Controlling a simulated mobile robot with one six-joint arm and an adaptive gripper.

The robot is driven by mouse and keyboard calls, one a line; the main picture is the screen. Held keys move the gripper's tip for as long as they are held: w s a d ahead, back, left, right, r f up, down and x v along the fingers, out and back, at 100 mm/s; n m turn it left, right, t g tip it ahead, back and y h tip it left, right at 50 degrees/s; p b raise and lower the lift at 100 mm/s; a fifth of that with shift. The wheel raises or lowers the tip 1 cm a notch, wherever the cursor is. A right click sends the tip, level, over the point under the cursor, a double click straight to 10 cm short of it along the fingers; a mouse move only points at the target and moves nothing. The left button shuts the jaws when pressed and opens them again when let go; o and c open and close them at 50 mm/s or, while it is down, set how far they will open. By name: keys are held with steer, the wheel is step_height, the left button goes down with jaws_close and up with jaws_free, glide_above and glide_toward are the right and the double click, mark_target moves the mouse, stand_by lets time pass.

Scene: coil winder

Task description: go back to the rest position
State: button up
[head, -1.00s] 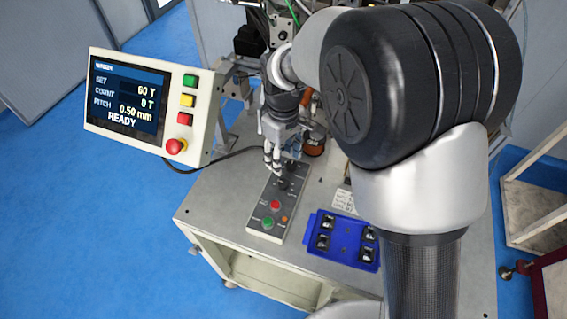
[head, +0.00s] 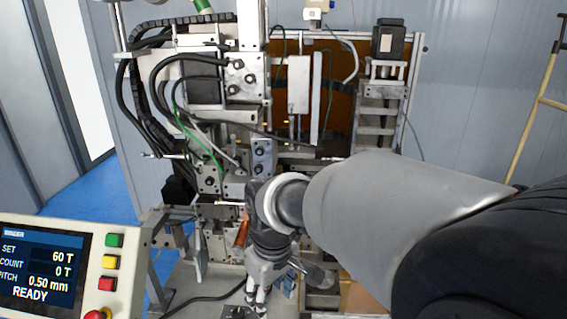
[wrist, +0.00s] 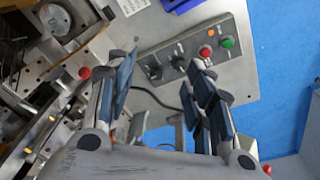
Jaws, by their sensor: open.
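My gripper (head: 257,298) hangs at the lower middle of the head view, in front of the winding machine. In the wrist view my gripper (wrist: 160,70) has its two fingers spread wide with nothing between them. Beyond the fingertips lies the grey control box (wrist: 192,52) with a red button (wrist: 205,51), a green button (wrist: 227,42) and dark knobs. The fingers appear apart from the box, though the right one overlaps it in the picture.
The coil winder (head: 215,110) fills the back. The display panel (head: 75,262) at the lower left reads READY, 60 T set, 0 T count. A blue tray (wrist: 180,4) shows at the wrist view's top edge. Blue floor (wrist: 280,70) is open at right.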

steer(key=s+d+m+t+b, duration=0.3)
steer(key=s+d+m, duration=0.6)
steer(key=s+d, duration=0.8)
steer(key=s+b, duration=0.1)
steer(key=b, duration=0.1)
steer(key=shift+f+h+b, duration=0.15)
steer(key=shift+h+b, duration=0.15)
steer(key=shift+b, duration=0.05)
